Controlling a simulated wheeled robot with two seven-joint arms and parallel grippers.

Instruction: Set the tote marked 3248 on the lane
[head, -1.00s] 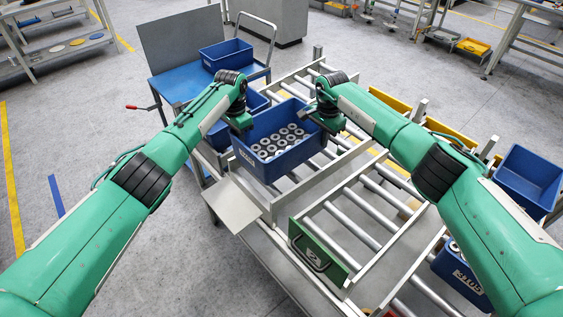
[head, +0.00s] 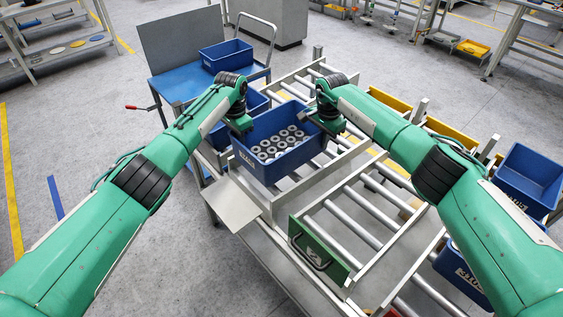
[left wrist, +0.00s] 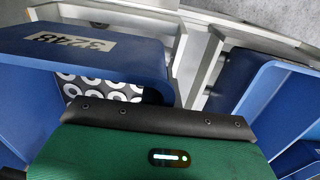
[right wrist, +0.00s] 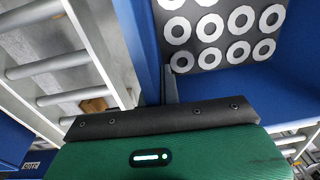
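The tote marked 3248 (head: 270,166) is a blue open box holding several grey rings, near the middle of the head view. Its white label (left wrist: 70,42) reads 3248 in the left wrist view. My left gripper (head: 241,124) is at its left wall and my right gripper (head: 329,119) at its right wall, both apparently closed on the walls. In the right wrist view one finger (right wrist: 170,86) shows inside the tote wall. The tote looks level over the roller lane (head: 345,143); whether its bottom touches the rollers is hidden.
A green gate marked 2 (head: 318,250) closes the near roller section (head: 350,225). Blue totes (head: 530,178) and yellow bins (head: 450,133) stand at the right.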

